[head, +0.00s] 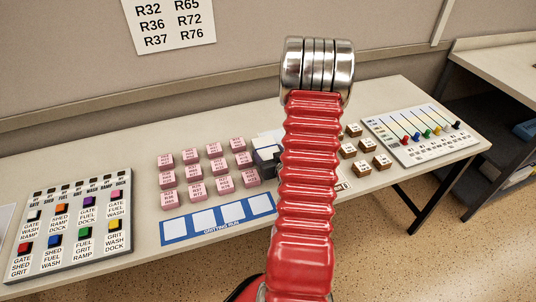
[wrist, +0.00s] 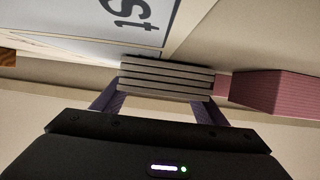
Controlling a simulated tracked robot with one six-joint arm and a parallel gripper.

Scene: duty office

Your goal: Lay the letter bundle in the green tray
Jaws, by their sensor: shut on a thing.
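My gripper (wrist: 165,98) is shut on a pale layered stack, which I take for the letter bundle (wrist: 165,74). The stack lies crosswise between the two purple-grey fingers in the wrist view, its layered edge towards the camera. In the head view my red arm covers much of the middle of the table. The dark part of my gripper (head: 266,161) shows just left of the arm. The bundle cannot be made out clearly there. I see no green tray in either view.
Several pink labelled blocks (head: 195,189) stand left of my gripper. One pink block (wrist: 265,92) is close beside the bundle in the wrist view. A blue-and-white strip (head: 218,218) lies in front. Button panel (head: 70,228) is at left; brown blocks (head: 365,167) and slider panel (head: 424,137) are at right.

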